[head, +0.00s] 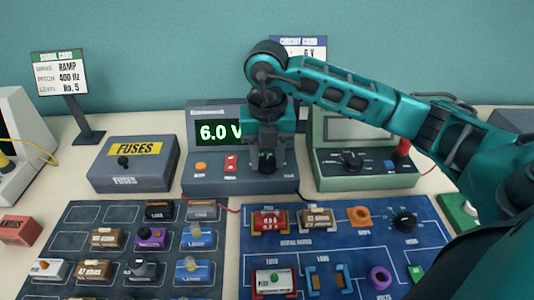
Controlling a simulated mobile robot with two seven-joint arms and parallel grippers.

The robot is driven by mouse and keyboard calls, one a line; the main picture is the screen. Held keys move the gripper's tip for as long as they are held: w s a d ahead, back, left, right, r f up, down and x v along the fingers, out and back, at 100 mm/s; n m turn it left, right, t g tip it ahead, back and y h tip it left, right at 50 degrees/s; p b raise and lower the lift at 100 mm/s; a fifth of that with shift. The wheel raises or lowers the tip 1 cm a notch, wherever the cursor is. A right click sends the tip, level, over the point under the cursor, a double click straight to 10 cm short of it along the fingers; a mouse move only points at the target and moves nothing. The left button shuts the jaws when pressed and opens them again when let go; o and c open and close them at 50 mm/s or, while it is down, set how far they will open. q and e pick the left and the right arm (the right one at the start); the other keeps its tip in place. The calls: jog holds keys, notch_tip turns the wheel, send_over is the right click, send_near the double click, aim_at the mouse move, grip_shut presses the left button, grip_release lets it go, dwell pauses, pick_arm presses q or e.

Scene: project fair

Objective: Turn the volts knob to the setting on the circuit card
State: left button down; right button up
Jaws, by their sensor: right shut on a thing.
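The grey power supply (215,187) stands at mid-table, and its green display (219,132) reads 6.0 V. My right gripper (267,162) points down at the right part of its front panel. It is shut on the volts knob, which the fingers mostly hide. My left gripper is not in view.
A fuses box (128,164) is left of the supply and a green meter unit (368,180) is right of it. A dark parts tray (75,214) and a blue circuit board (340,240) lie in front. A signal card (60,75) stands at back left.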

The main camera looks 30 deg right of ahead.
aim_at(267, 160)
jog(key=shift+m, duration=0.3)
jog(key=o, duration=1.1)
jog(key=shift+c, duration=0.2)
notch_tip(267, 160, up, 13)
jog(key=p, duration=0.2)
